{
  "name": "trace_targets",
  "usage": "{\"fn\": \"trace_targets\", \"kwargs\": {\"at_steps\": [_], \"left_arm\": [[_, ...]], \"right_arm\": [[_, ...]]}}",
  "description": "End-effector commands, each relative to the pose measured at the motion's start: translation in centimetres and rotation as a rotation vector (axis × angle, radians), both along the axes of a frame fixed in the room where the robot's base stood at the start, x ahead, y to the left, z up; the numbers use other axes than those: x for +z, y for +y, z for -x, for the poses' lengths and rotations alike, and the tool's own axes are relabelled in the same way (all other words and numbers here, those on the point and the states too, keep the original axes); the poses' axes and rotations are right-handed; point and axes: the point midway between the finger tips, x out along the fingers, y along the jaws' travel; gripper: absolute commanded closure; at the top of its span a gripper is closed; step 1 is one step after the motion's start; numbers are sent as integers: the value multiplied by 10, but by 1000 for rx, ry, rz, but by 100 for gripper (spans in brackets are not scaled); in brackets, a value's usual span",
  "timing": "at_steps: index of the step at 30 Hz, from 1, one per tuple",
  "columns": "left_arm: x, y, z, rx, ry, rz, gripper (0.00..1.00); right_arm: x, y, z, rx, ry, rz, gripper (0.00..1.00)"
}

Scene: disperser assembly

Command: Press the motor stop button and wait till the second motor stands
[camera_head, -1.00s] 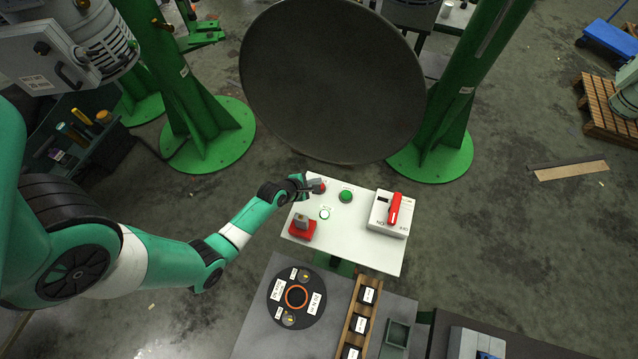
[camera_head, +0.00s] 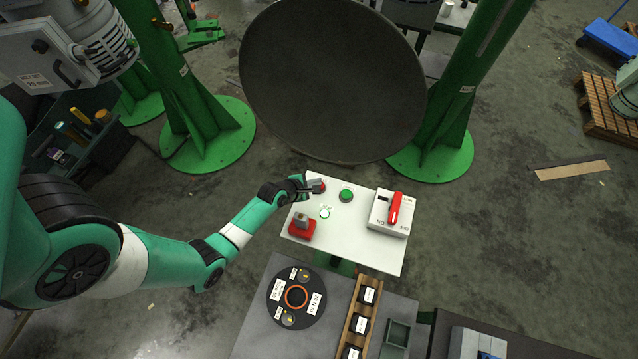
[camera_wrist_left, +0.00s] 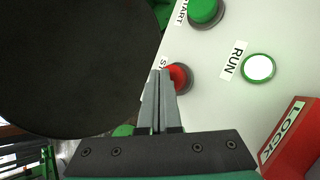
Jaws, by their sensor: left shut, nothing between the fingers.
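The red stop button (camera_wrist_left: 180,77) is on the white control panel (camera_head: 366,249), its label partly hidden behind my fingers. My left gripper (camera_head: 317,186) is shut and empty, with its fingertips at the button in the left wrist view (camera_wrist_left: 159,74). The fingers overlap the button's edge in that view; I cannot tell whether they press it. The green start button (camera_head: 345,195) is beside it. The RUN lamp (camera_head: 325,212) is white inside a green ring, and also shows in the wrist view (camera_wrist_left: 259,67). A grey motor (camera_head: 102,38) is at the upper left; I cannot tell whether it turns. My right gripper is out of view.
A red lock switch (camera_head: 302,229) and a white ON/OFF switch box (camera_head: 388,213) with a red handle stand on the panel. A large dark disc (camera_head: 333,80) hangs behind it between green columns (camera_head: 455,110). A grey table (camera_head: 255,330) with a round black plate is in front.

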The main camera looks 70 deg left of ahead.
Motion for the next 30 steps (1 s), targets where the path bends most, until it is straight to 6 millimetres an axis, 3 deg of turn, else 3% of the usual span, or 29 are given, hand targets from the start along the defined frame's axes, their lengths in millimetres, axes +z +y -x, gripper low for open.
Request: {"fn": "trace_targets", "kwargs": {"at_steps": [30], "left_arm": [[-13, 0, 0, 0, 1, 1, 100]], "right_arm": [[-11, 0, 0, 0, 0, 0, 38]]}}
